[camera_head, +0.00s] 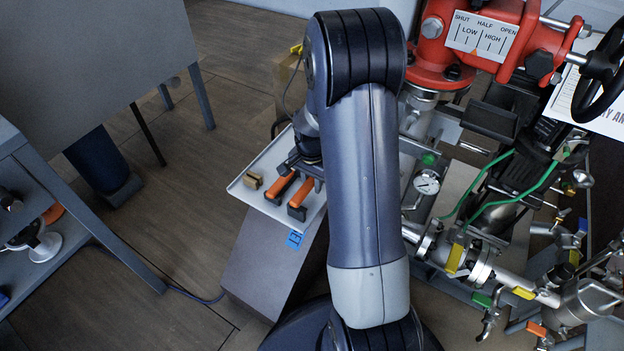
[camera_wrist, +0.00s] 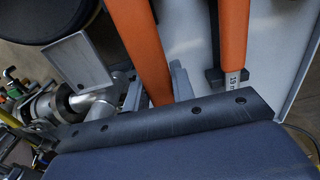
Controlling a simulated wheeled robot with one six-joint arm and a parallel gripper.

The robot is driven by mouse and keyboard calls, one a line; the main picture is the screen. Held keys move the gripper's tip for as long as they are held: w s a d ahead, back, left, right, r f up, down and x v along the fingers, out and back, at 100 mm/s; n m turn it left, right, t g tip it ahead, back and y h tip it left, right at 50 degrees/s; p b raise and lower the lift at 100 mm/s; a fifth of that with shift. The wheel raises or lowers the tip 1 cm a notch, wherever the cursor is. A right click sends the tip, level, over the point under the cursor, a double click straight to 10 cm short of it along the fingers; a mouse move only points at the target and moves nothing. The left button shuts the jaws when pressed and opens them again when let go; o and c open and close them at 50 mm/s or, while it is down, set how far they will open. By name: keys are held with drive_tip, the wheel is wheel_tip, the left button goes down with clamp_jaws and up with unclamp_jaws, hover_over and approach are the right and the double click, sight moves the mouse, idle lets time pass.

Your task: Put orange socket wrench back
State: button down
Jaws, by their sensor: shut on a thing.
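In the wrist view, an orange handle (camera_wrist: 141,50) runs down between the grey fingers of my gripper (camera_wrist: 158,86), which is shut on it. I take this to be the orange socket wrench; its far end is hidden. A second orange handle (camera_wrist: 234,35) stands to its right, apart from the fingers, with a metal shaft marked 19 mm and a black piece beside it. In the head view, my gripper (camera_head: 298,168) is over the pale tray (camera_head: 246,188). Two orange handles show below it, a left one (camera_head: 280,188) and a right one (camera_head: 301,196). I cannot tell which is held.
The tray tops a grey stand (camera_head: 262,255) with a blue mark. Pipes, a gauge (camera_head: 427,183) and a red valve body (camera_head: 470,40) crowd the right.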

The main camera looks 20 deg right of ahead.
drive_tip(key=shift+f+b, duration=0.75)
drive_tip(key=shift+f, duration=0.6)
drive_tip(key=c, duration=1.1)
unclamp_jaws()
drive_tip(key=shift+o, duration=0.3)
drive_tip(key=o, duration=0.4)
drive_tip(key=shift+r, duration=0.2)
drive_tip(key=shift+r+p, duration=2.35)
drive_tip(key=shift+r, duration=0.55)
